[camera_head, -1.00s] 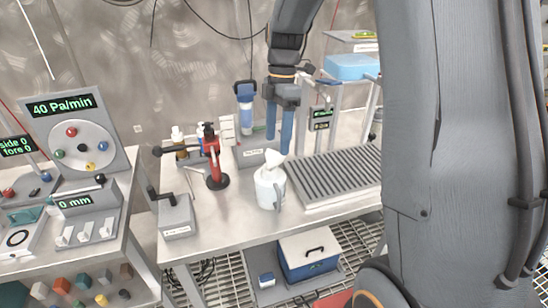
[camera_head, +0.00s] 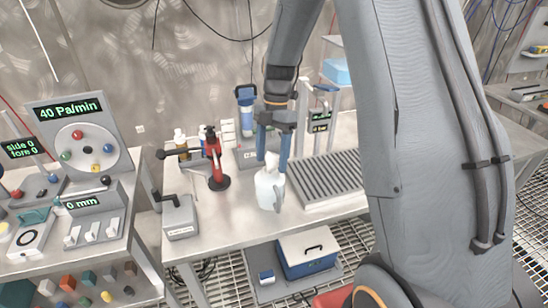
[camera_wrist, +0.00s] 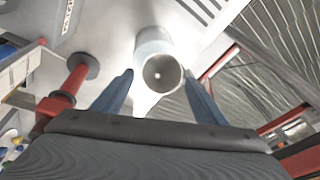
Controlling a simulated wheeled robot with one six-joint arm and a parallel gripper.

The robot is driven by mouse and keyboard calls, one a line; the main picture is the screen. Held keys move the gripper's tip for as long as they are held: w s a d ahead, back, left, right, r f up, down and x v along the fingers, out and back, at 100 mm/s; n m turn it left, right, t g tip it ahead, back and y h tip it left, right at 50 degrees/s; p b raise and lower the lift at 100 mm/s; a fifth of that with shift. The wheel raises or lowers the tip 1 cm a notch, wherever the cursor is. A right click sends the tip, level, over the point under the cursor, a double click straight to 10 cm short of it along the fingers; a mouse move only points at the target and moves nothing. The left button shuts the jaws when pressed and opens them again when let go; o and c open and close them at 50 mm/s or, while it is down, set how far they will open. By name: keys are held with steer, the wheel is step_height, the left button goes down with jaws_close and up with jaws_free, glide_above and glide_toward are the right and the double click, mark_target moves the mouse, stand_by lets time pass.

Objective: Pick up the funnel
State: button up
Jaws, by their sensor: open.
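A white, jug-like piece (camera_head: 270,188) stands upright on the steel bench, with a narrower pale top (camera_head: 272,160) that seems to be the funnel. I cannot tell clearly where funnel and vessel part. In the wrist view a round grey opening (camera_wrist: 161,73) with a small bright spot inside faces the camera, between and just beyond the fingertips. My gripper (camera_head: 272,165) points down with its two blue fingers apart, close around the pale top. It also shows in the wrist view (camera_wrist: 158,78), with nothing visibly held.
A red clamp-like tool (camera_head: 215,165) stands close left, with a grey crank box (camera_head: 179,217) in front of it. A ribbed grey tray (camera_head: 325,182) lies right. A blue-white filter (camera_head: 246,108) stands behind. A blue cooler (camera_head: 308,255) sits below the bench.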

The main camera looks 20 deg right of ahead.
steer(key=shift+s+f, duration=0.1)
steer(key=shift+f, duration=0.25)
steer(key=shift+c, duration=0.5)
steer(key=c, duration=1)
steer(key=shift+r, duration=0.1)
step_height(320, 180, up, 10)
steer(key=b, duration=0.3)
